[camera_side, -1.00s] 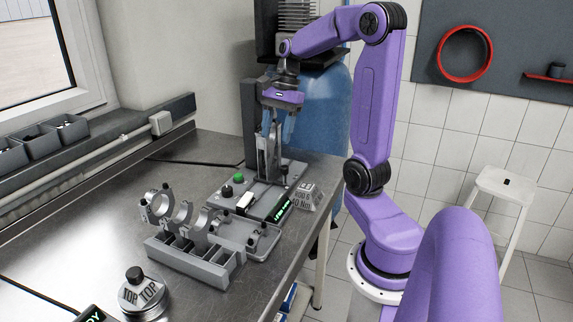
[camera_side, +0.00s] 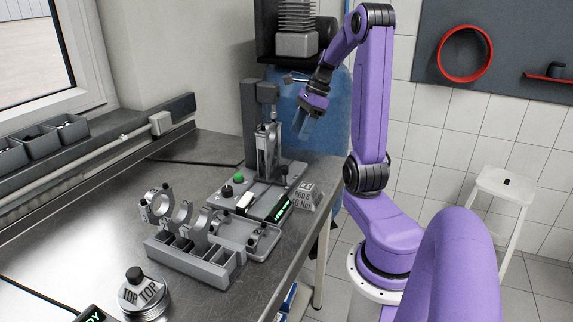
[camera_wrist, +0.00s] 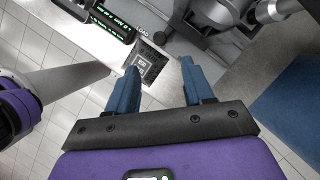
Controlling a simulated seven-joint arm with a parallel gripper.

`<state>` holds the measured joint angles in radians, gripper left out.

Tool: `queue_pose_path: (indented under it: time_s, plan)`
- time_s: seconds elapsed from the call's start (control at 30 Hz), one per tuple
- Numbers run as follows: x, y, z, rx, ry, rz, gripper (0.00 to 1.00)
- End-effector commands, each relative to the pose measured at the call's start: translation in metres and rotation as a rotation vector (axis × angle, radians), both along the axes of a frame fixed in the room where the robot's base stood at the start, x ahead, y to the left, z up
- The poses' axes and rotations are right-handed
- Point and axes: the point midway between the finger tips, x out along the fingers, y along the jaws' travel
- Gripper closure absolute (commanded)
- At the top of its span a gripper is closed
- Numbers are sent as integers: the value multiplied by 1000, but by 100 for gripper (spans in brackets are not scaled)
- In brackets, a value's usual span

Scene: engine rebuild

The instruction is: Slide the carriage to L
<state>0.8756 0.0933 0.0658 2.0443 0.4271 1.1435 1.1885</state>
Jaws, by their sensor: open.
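The press-like station (camera_side: 250,125) stands at the back of the bench, with a dark column and a grey base. A connecting rod (camera_side: 267,150) stands upright in front of the column, and the carriage (camera_side: 268,178) appears to be the grey part at its foot. Its exact outline and position on the slide are hard to tell. My gripper (camera_side: 303,122) is open and empty, tilted, to the right of the rod and above the bench's right edge. In the wrist view its blue fingers (camera_wrist: 160,65) are apart, and a LOAD mark (camera_wrist: 146,33) shows beyond them on the base.
The base carries a green button (camera_side: 238,178) and a lit display (camera_side: 282,208). A marked grey block (camera_side: 305,197) sits at the bench edge. Blue material (camera_side: 335,110) stands behind my gripper.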

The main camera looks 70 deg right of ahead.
Motion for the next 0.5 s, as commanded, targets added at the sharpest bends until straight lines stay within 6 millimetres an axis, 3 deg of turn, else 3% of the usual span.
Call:
queue_pose_path:
  time_s: [0.5]
  plan:
    - [25,26,-87,2,3,2,48]
